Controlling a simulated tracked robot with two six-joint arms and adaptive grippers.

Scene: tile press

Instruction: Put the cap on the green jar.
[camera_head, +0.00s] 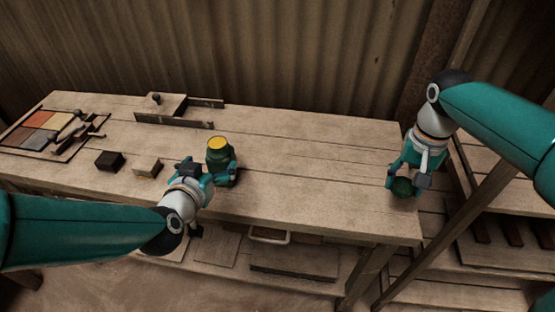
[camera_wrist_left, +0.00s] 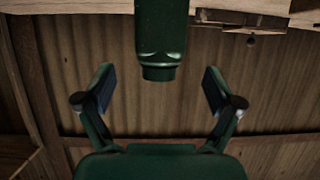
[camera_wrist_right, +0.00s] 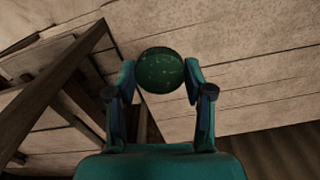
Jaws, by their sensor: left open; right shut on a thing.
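The green jar (camera_head: 220,157) stands upright on the workbench, its top showing a yellow opening. It also shows in the left wrist view (camera_wrist_left: 162,45), upside down in that picture, just ahead of the fingers. My left gripper (camera_head: 218,175) is open at the jar's near side; in the left wrist view its fingers are spread, with the jar between and beyond their tips. My right gripper (camera_head: 405,180) is shut on a round dark green cap (camera_head: 402,187) at the bench's right end. The cap (camera_wrist_right: 161,71) sits between both fingertips in the right wrist view.
A dark block (camera_head: 109,161) and a pale-topped block (camera_head: 147,166) lie left of the jar. A tray of coloured tiles (camera_head: 40,130) with tools is at the far left. A wooden fixture with metal strips (camera_head: 175,121) stands at the back. The bench between the grippers is clear.

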